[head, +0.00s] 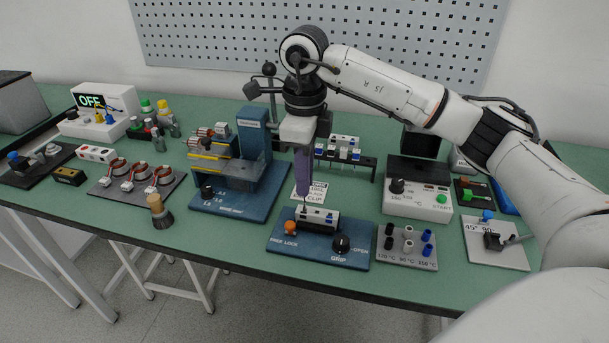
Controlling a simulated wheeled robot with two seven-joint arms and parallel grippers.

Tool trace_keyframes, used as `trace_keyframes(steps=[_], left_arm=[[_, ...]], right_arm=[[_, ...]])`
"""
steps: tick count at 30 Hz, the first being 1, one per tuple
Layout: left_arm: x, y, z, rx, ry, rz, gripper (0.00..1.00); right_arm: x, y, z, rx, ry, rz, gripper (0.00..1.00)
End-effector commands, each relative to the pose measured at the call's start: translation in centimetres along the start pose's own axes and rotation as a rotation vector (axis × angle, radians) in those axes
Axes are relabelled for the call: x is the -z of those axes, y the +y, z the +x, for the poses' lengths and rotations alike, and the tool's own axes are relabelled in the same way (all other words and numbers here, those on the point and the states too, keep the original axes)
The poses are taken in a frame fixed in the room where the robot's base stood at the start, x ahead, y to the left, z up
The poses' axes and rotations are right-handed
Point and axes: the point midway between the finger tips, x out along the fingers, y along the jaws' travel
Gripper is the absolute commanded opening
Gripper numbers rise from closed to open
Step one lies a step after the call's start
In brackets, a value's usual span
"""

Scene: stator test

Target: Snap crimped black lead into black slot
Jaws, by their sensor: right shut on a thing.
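My right gripper (304,192) points straight down from the white arm, with a long purple part reaching toward the blue fixture (283,250). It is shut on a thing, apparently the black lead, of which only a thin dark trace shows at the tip. Whether the lead touches the housing, and the black slot itself, are too small to tell. My left gripper is not in view.
The fixture has an orange knob (290,228) and a black knob (342,243). A grey plate (407,260) with coloured pegs is to its right, a grey START box (417,203) behind that. A blue press (252,135) stands left. A rack (345,160) stands behind.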

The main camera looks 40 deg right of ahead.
Motion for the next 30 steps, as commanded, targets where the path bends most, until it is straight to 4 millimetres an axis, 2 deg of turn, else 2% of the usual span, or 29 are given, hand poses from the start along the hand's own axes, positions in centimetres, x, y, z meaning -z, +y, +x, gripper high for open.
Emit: trace_keyframes(steps=[30], left_arm=[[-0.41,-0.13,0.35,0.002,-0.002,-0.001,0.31]], right_arm=[[0.02,0.00,0.99,0.000,0.001,0.000,0.00]])
